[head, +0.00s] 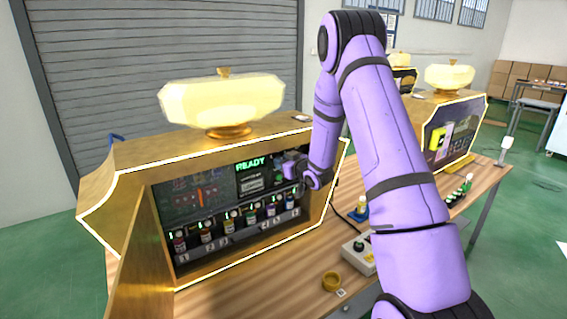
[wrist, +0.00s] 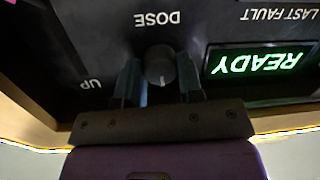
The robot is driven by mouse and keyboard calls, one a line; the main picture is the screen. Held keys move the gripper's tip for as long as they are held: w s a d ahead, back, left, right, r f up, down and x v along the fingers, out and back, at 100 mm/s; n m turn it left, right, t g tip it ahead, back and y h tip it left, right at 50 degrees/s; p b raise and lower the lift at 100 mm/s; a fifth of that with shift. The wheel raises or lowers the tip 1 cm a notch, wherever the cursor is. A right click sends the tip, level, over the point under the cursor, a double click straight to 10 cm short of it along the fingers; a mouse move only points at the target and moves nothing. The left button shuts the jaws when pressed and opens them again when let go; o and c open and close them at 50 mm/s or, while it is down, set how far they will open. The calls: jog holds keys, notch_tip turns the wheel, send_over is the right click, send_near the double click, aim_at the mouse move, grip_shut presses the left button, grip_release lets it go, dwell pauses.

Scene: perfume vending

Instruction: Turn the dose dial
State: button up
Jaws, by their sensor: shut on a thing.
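The dose dial (wrist: 160,62) is a round dark grey knob on the black panel. It sits beside the word DOSE, which appears upside down in the wrist view. My gripper (wrist: 160,82) has its two blue-grey fingers on either side of the knob and is shut on it. In the head view my gripper (head: 289,168) reaches the right part of the panel of the gold perfume machine (head: 150,158). There the dial is hidden behind my arm.
A lit READY display (head: 251,164) is left of my gripper. Several small numbered bottles (head: 229,224) line the panel's lower part. A second machine (head: 452,130) stands behind my arm.

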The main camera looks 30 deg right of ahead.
jog(key=shift+a+n+h, duration=0.1)
jog(key=shift+n+h, duration=0.4)
jog(key=shift+n, duration=1.95)
jog(key=shift+a+n+h, duration=0.1)
jog(key=shift+n+h, duration=0.4)
jog(key=shift+n, duration=1.95)
jog(key=o, duration=0.9)
jog(key=shift+s, duration=0.1)
jog(key=s, duration=0.7)
jog(key=s+r, duration=0.1)
jog(key=s, duration=0.2)
jog(key=shift+s+a+r, duration=0.1)
jog(key=shift+s+a, duration=0.05)
jog(key=shift+s, duration=0.15)
jog(key=shift+r, duration=0.1)
